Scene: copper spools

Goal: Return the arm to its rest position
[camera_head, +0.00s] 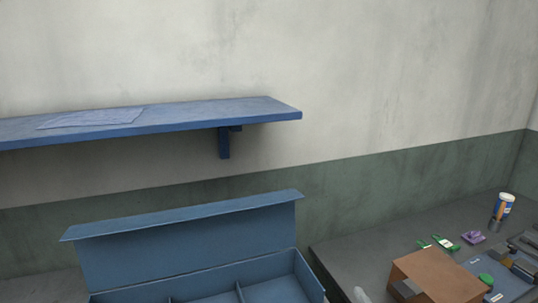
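Neither of my grippers can be made out in the head view. A pale rounded shape (361,295) pokes up at the bottom edge, left of the brown box, and is too cut off to identify. Dark grey parts (524,265) at the right edge are also cut off, and I cannot tell what they belong to. No copper spool is recognisable.
A blue compartmented box (190,245) with a raised lid stands at the bottom. A blue wall shelf (200,115) juts out above it.

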